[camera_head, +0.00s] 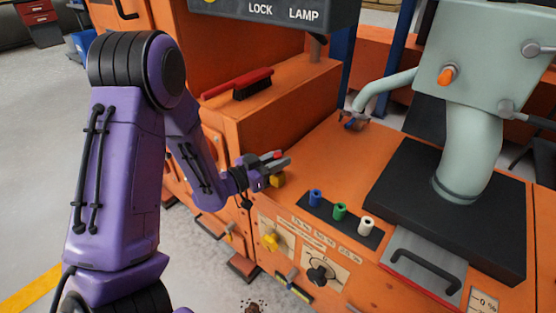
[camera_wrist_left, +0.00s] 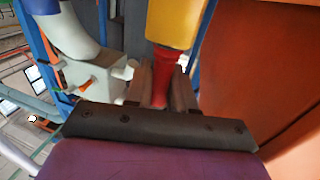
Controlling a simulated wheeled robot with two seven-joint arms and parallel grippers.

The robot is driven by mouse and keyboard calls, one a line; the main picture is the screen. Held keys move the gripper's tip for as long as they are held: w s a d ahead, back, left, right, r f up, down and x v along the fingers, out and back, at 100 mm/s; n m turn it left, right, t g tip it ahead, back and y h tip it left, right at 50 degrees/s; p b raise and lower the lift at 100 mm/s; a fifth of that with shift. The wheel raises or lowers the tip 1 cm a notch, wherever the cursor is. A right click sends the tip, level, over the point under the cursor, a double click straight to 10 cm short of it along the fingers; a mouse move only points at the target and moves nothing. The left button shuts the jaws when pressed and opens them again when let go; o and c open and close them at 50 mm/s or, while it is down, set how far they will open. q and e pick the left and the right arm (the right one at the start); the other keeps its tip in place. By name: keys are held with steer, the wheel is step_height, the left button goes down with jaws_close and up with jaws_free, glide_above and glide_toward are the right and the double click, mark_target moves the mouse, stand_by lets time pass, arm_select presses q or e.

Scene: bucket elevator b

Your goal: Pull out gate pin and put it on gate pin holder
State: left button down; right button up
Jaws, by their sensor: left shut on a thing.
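My left gripper (camera_head: 278,163) reaches in from the left to the orange machine, near the edge of its top. It is shut on a red and yellow piece, which I take to be the gate pin (camera_head: 277,181); its yellow part shows below the fingers. In the left wrist view the gate pin (camera_wrist_left: 170,25) is yellow at the top and tapers to red between the two fingers (camera_wrist_left: 164,88). I cannot tell whether it is still seated in anything. I cannot make out the gate pin holder. My right gripper is not in view.
A black strip with blue, green and white knobs (camera_head: 340,211) lies right of my left gripper. A red-handled brush (camera_head: 250,86) lies on a ledge behind. A grey-green pipe and box (camera_head: 478,150) rise at right. A yellow knob (camera_head: 270,240) and black dial (camera_head: 320,272) sit on the front.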

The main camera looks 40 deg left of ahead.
arm_select(q)
steer(key=shift+f, duration=0.2)
steer(key=c, duration=0.9)
jaws_free()
steer(key=v, duration=1)
steer(key=shift+s+a+p, duration=0.1)
steer(key=shift+s+p, duration=0.15)
steer(key=shift+p, duration=0.1)
